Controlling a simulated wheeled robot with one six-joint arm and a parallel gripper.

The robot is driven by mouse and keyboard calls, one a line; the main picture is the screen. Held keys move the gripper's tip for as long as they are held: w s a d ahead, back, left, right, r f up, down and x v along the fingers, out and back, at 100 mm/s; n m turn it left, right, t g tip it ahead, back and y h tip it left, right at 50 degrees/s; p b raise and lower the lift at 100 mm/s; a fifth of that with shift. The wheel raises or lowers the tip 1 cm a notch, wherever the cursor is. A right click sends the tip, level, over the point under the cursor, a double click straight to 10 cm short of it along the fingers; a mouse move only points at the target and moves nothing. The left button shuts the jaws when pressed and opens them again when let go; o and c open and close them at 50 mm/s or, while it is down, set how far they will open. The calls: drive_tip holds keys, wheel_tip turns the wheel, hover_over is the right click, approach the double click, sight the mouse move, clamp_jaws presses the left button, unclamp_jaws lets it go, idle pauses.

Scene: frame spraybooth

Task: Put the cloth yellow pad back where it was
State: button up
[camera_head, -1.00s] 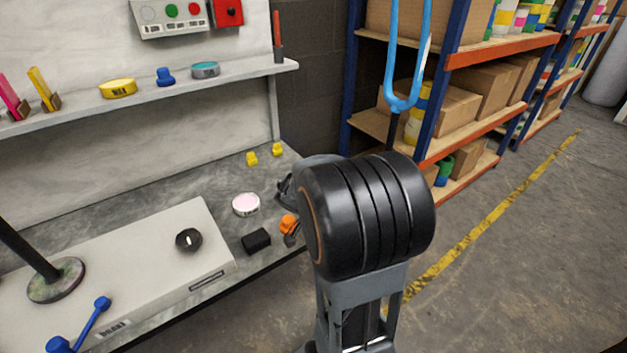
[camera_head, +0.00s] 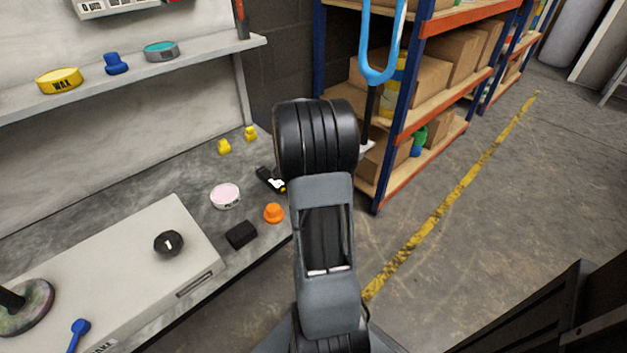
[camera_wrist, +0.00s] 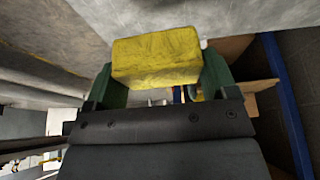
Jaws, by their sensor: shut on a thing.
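The yellow cloth pad (camera_wrist: 157,57) is a block with a rough surface, seen close up in the wrist view. My gripper (camera_wrist: 158,72) has its two dark green fingers shut on the pad, one at each end. The pad is held up, with a pale grey surface and shelving behind it. In the head view my arm stands in the middle, and I cannot make out the gripper or the pad there. No spot marked for the pad can be made out.
The grey bench (camera_head: 160,178) holds a pink-topped tin (camera_head: 225,196), a black block (camera_head: 241,235), an orange knob-like piece (camera_head: 274,213) and small yellow pieces (camera_head: 224,146). A wall shelf (camera_head: 120,92) is above. Storage racks (camera_head: 397,120) stand right; the floor (camera_head: 480,235) is open.

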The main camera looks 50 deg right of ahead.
drive_tip(key=shift+w+d+f+b, duration=0.15)
drive_tip(key=shift+w+d+f, duration=0.1)
drive_tip(key=shift+d+f, duration=0.25)
drive_tip(key=shift+w+d+f+b, duration=0.15)
drive_tip(key=shift+w+d+f, duration=0.1)
drive_tip(key=shift+f, duration=0.4)
wheel_tip(320, 180, down, 3)
drive_tip(key=shift+w+f+b, duration=0.1)
drive_tip(key=shift+b, duration=0.65)
drive_tip(key=o, duration=0.8)
drive_tip(key=shift+c, duration=0.2)
drive_tip(key=shift+r, duration=0.2)
drive_tip(key=p+v, duration=0.4)
drive_tip(key=v, duration=0.8)
drive_tip(key=s+a+n+t+y, duration=0.1)
drive_tip(key=s+a+n, duration=0.2)
drive_tip(key=a+n, duration=0.3)
drive_tip(key=s+a+r+n+t+y, duration=0.1)
drive_tip(key=s+a+n, duration=0.3)
drive_tip(key=a, duration=0.9)
drive_tip(key=s+a+r+n+t+y, duration=0.1)
drive_tip(key=s+a+n, duration=0.3)
drive_tip(key=a+n, duration=0.4)
drive_tip(key=a+y, duration=0.1)
drive_tip(key=a, duration=0.1)
drive_tip(key=shift+a+r+n+y, duration=0.25)
drive_tip(key=shift+a+n+y, duration=0.05)
drive_tip(key=shift+n, duration=0.1)
